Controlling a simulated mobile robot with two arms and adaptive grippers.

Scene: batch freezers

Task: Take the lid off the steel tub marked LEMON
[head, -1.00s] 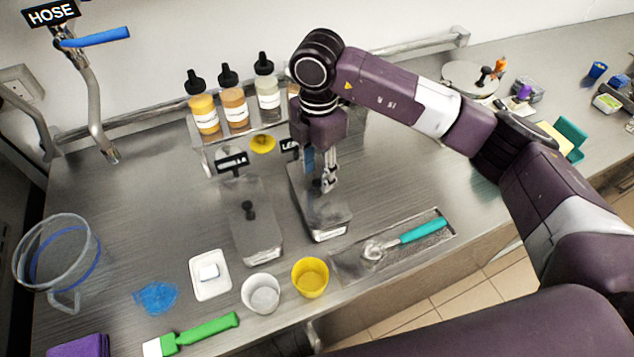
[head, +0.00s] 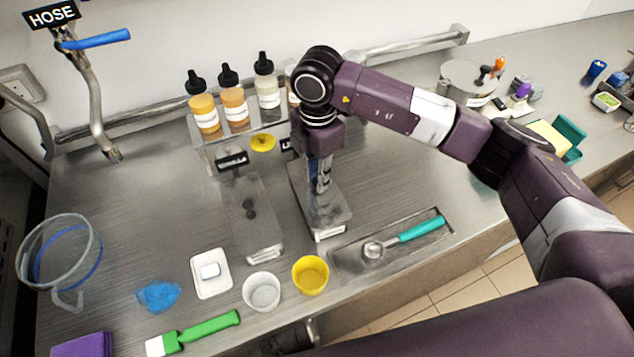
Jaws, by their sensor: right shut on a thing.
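Two lidded steel tubs stand side by side on the steel counter. The right tub (head: 331,228) has a label behind it that is mostly covered by my arm, so its word cannot be read now. My right gripper (head: 321,188) points down over this tub's lid (head: 335,212) and is shut on the lid's knob, which the fingers hide. The lid appears level on the tub; I see no clear gap. The left tub (head: 262,248) has a dark knob and a label (head: 232,160) that seems to read VANILLA. My left gripper is not in view.
Bottles (head: 235,108) stand on a rack behind the tubs. A white cup (head: 262,292), a yellow cup (head: 310,276) and a tray with a teal-handled scoop (head: 415,232) are in front. A clear jug (head: 58,255) stands left. The counter left of the tubs is partly clear.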

